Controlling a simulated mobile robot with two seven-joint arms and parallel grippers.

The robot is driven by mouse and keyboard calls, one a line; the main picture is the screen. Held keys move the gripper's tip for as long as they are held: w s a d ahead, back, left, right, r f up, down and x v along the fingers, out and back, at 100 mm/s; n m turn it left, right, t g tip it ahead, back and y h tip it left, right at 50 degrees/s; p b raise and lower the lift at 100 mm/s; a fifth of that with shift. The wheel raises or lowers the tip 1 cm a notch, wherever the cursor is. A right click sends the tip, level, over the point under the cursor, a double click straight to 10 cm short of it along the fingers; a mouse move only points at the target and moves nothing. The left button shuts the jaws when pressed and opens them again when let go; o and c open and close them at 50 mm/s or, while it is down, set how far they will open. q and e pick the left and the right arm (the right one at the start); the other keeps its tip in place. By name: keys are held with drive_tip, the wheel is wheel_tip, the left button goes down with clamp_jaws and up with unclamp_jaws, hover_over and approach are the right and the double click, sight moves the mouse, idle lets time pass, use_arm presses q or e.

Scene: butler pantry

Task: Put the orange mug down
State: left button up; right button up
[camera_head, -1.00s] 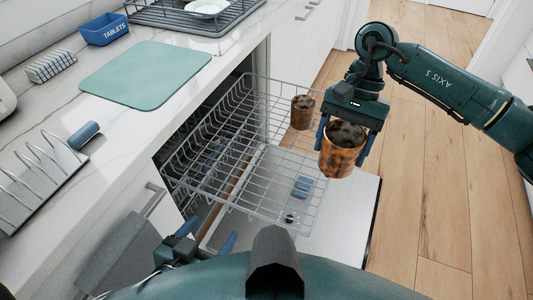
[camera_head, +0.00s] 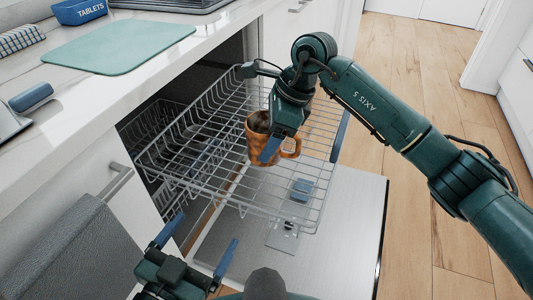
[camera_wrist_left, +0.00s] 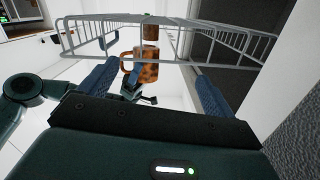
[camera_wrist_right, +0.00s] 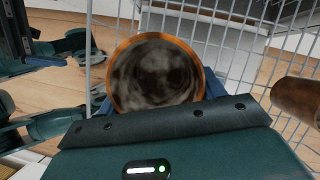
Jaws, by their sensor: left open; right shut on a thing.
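The orange mug (camera_head: 258,126), dark inside, is held upright over the front part of the wire dishwasher rack (camera_head: 190,180). Its handle points right in the head view. I cannot tell whether the mug touches the rack. The right wrist view looks into the mug (camera_wrist_right: 156,74). The mug also shows in the left wrist view (camera_wrist_left: 142,72). My left gripper (camera_head: 198,245) is open and empty, near the rack's front left.
A second brown mug (camera_wrist_right: 299,100) stands beside the held one in the right wrist view. The open dishwasher door (camera_head: 345,220) lies below the rack. The counter (camera_head: 90,95) at left holds a green mat (camera_head: 118,45) and a blue tablets box (camera_head: 80,11). Wood floor is clear at right.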

use_arm(q)
drive_tip(key=shift+d+m+t+h+b, duration=0.3)
drive_tip(key=shift+t+h+b, duration=0.1)
drive_tip(key=shift+t+b, duration=0.15)
use_arm(e)
drive_tip(key=shift+f, duration=2.95)
drive_tip(key=shift+f, duration=0.15)
drive_tip(key=o, duration=1.2)
use_arm(q)
drive_tip(key=shift+r, duration=0.1)
use_arm(e)
drive_tip(key=shift+d+r, duration=0.1)
drive_tip(key=shift+r, duration=0.35)
use_arm(q)
drive_tip(key=shift+a+n+g+y+p, duration=0.5)
drive_tip(key=shift+g+y+p, duration=0.3)
drive_tip(key=shift+p, duration=0.35)
use_arm(e)
drive_tip(key=v, duration=1.1)
